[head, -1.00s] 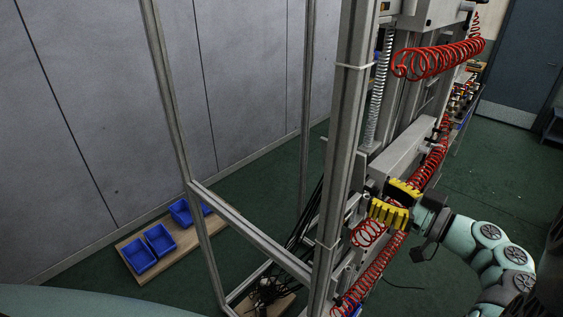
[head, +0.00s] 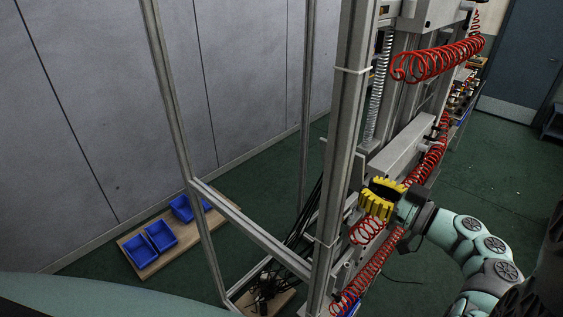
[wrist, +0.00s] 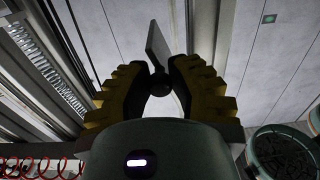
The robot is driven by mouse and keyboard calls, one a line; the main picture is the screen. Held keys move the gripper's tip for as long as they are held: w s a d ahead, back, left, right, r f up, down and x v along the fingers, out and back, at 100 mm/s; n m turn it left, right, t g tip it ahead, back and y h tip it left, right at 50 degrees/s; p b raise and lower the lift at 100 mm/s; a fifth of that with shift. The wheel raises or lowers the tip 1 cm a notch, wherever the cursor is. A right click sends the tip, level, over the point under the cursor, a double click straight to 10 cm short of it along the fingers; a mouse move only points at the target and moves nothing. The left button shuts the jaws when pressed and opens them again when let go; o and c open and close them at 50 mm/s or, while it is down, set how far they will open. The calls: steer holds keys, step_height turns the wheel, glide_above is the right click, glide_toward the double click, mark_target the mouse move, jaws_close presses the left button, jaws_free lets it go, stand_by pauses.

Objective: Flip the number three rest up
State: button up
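My gripper (head: 372,196) has yellow ribbed fingers with dark inner pads and sits at the lower front of the machine frame, beside its grey rail. In the wrist view, the fingertips of my gripper (wrist: 160,76) are on either side of a small dark round piece (wrist: 159,86). A flat grey plate (wrist: 158,46) rises from this piece past the fingertips, slightly tilted. It may be a rest, but no number is readable. I cannot tell whether the pads press on the dark piece. In the head view my fingers hide this spot.
Coiled red hoses (head: 437,62) hang along the machine, and one coil (head: 367,230) lies just below my gripper. A metal post (head: 342,150) stands to the left. Blue bins (head: 161,236) sit on a board on the floor.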

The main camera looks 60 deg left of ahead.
jaws_close()
